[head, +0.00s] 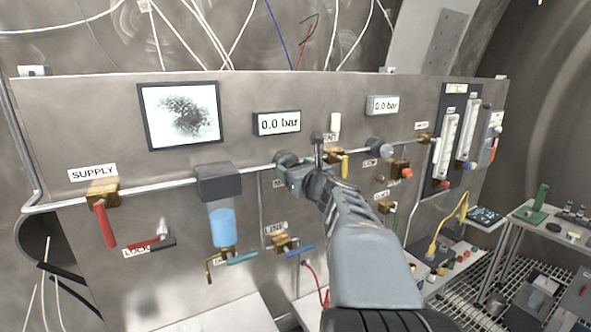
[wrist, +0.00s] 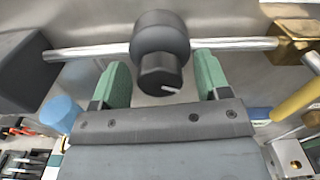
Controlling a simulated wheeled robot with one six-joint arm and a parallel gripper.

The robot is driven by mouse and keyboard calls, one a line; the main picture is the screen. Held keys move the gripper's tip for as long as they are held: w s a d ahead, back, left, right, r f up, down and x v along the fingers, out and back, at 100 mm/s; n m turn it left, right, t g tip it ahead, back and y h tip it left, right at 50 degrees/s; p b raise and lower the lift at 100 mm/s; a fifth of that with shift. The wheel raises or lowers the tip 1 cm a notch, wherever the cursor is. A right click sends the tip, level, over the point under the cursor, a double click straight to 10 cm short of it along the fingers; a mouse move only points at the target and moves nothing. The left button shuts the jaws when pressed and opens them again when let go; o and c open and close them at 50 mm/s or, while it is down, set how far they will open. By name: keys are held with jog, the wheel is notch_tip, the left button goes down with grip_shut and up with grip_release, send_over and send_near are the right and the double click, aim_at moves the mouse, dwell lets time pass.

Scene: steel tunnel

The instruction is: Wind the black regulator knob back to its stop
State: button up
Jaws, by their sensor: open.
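The black regulator knob (wrist: 160,74) faces the wrist camera, below the round dark regulator body (wrist: 160,34) on the steel pipe. A short white mark shows on the knob's face, pointing to the right. My gripper (wrist: 162,80) is open, with one green finger on each side of the knob. Gaps show between the fingers and the knob. In the head view my gripper (head: 298,178) is at the panel, just below the dark regulator body (head: 286,158), and the knob itself is hidden or too small to make out.
A filter with a blue bowl (head: 222,226) hangs left of my gripper. A brass valve with a yellow handle (head: 344,166) is close on the right. Two displays (head: 278,123) and (head: 383,105) read 0.0 bar. A red supply lever (head: 105,226) hangs far left.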

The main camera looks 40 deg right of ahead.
jog(key=shift+c, duration=0.4)
jog(key=c, duration=0.8)
jog(key=shift+f, duration=0.1)
jog(key=shift+c, duration=0.2)
jog(key=shift+b, duration=0.45)
